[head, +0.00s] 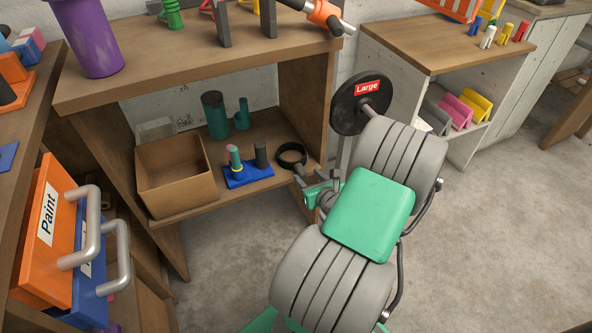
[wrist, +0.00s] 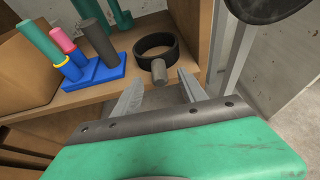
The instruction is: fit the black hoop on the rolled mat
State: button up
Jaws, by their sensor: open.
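The black hoop (head: 291,155) lies flat at the front right of the lower wooden shelf; a short grey stub stands at its near side in the wrist view (wrist: 156,47). A blue stand (head: 247,175) left of it holds upright rolls: a teal one (head: 235,163) with a yellow ring low on it, a pink one (wrist: 62,39), and a bare dark grey roll (head: 261,154), also seen in the wrist view (wrist: 98,41). I cannot tell for sure which is the named mat. My gripper (wrist: 163,77) is open and empty, its fingertips just short of the stub and either side of it.
An open cardboard box (head: 176,178) stands left of the stand. Green cylinders (head: 215,115) stand behind. The upper shelf (head: 190,62) overhangs, and its right side panel (head: 327,105) is close to the hoop. A black "Large" weight disc (head: 352,104) is right of that panel.

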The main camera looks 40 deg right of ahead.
aim_at(304, 174)
jog(key=b+x, duration=0.1)
jog(key=x, duration=0.3)
jog(key=shift+w+f+b, duration=0.2)
jog(key=shift+w+b, duration=0.05)
jog(key=shift+b, duration=0.1)
jog(key=shift+c, duration=0.2)
grip_shut()
